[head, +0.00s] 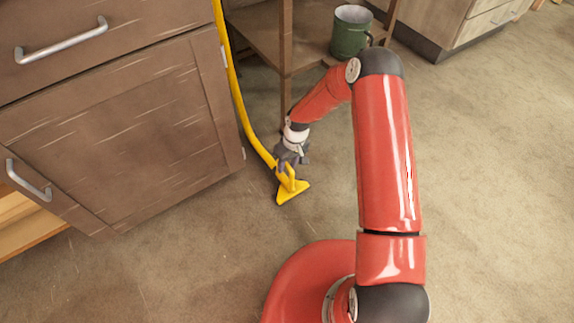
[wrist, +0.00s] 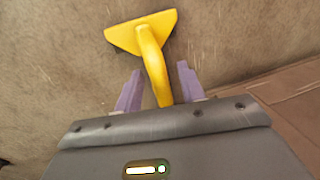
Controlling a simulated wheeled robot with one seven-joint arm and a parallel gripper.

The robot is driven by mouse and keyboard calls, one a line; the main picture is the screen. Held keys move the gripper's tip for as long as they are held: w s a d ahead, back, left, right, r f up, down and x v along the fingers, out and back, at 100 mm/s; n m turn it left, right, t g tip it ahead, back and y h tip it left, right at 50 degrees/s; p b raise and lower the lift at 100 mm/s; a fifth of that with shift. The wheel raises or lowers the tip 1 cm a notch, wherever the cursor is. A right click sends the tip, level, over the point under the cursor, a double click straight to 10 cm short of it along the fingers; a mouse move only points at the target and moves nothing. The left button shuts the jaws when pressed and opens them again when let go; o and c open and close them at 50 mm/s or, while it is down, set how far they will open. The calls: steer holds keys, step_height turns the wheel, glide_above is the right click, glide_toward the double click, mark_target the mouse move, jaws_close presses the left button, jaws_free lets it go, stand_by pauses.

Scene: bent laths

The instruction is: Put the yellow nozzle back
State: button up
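The yellow nozzle (head: 292,190) is at floor level by the right side of the brown cabinet, joined to a yellow hose or tube (head: 243,112) that runs up along the cabinet's side. In the wrist view the nozzle's wide head (wrist: 141,33) points away from me, and its neck passes between my two purple fingers. My gripper (head: 285,170) is at the nozzle's neck. In the wrist view my gripper (wrist: 157,90) is open, with a gap between each finger and the neck. The lower end of the neck is hidden behind the gripper body.
The brown cabinet (head: 120,130) with metal handles stands at the left. A wooden shelf (head: 262,30) behind my arm holds a green mug (head: 350,32). Another cabinet (head: 460,25) is at the back right. The carpeted floor (head: 490,160) at the right is clear.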

steer(key=s+d+r+m+t+h+p, duration=0.1)
steer(key=d+r, duration=0.2)
steer(key=r, duration=1)
steer(key=d+r+t, duration=0.1)
steer(key=d+r, duration=0.3)
steer(key=r, duration=0.8)
steer(key=s+d+r+m+t+h, duration=0.1)
steer(key=s+d+r, duration=0.15)
steer(key=r, duration=0.25)
steer(key=s+d+r+m, duration=0.1)
steer(key=s+r, duration=0.3)
steer(key=r, duration=0.2)
steer(key=s+d+r+m+t, duration=0.2)
steer(key=s+r, duration=0.2)
steer(key=s, duration=0.5)
steer(key=s+d+r+m+t, duration=0.1)
steer(key=s+d+r, duration=0.2)
steer(key=s, duration=0.7)
step_height(320, 180, up, 2)
steer(key=shift+s+r+m+t, duration=0.15)
steer(key=shift+r+m+t, duration=0.05)
steer(key=shift+m+t, duration=0.2)
